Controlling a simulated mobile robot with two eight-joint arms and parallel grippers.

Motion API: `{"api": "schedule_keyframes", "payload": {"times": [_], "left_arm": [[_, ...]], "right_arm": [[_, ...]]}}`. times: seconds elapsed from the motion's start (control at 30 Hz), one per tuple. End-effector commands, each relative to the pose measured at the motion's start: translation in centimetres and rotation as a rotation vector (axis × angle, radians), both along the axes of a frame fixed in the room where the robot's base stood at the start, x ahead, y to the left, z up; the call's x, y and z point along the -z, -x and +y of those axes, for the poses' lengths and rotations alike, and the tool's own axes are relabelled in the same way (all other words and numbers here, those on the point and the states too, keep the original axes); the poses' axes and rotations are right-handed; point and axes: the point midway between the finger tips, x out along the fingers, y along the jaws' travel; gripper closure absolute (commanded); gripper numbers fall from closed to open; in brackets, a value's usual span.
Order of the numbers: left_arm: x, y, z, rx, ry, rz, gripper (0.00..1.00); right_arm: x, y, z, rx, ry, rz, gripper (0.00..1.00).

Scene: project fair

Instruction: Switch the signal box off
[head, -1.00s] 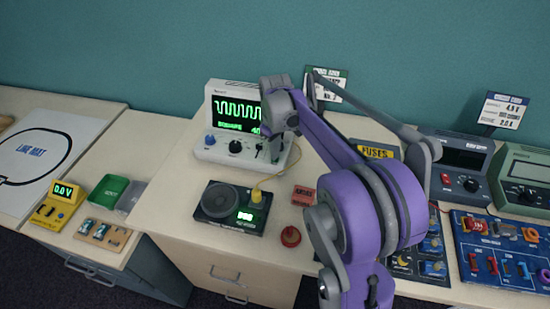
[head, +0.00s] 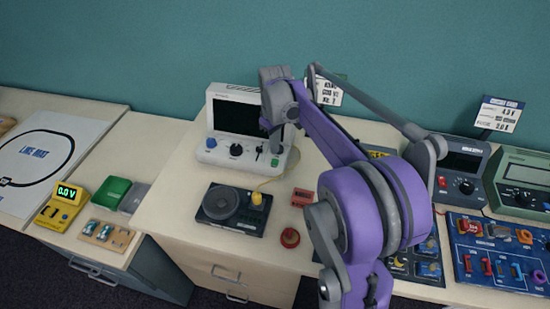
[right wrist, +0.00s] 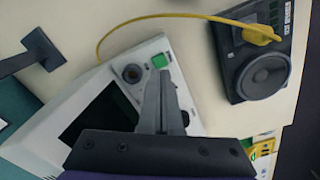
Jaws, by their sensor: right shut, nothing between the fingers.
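The signal box, a white box (head: 224,149) with a dark, blank screen (head: 236,117), stands at the back of the middle table. It also shows in the right wrist view (right wrist: 40,140), where a green button (right wrist: 160,61) sits on its front panel by a dark knob (right wrist: 132,73). My right gripper (head: 276,148) is shut and empty, over the right end of the front panel. In the right wrist view its fingertips (right wrist: 162,72) are close to the green button; I cannot tell whether they touch it. My left gripper is not in view.
A black speaker unit (head: 217,222) with a yellow plug (head: 256,198) and cable stands in front of the box. A red round button (head: 290,238) and red block (head: 302,197) lie to its right. Meters and a blue component board (head: 480,272) fill the right side.

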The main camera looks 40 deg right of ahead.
Motion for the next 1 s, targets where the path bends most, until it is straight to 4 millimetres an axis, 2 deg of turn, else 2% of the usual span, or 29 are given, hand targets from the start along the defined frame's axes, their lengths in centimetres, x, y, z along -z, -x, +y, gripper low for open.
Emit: {"api": "schedule_keyframes", "payload": {"times": [0.03, 0.6, 1.0], "left_arm": [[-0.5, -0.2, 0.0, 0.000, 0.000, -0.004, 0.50], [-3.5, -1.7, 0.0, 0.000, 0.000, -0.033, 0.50], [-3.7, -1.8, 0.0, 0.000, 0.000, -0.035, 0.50]], "right_arm": [[-0.7, -0.1, 0.0, 0.000, 0.001, -0.002, 1.00], [-5.3, -0.1, 0.0, 0.000, 0.001, -0.002, 1.00], [-5.5, 0.0, 0.0, 0.000, 0.001, 0.000, 1.00]]}}
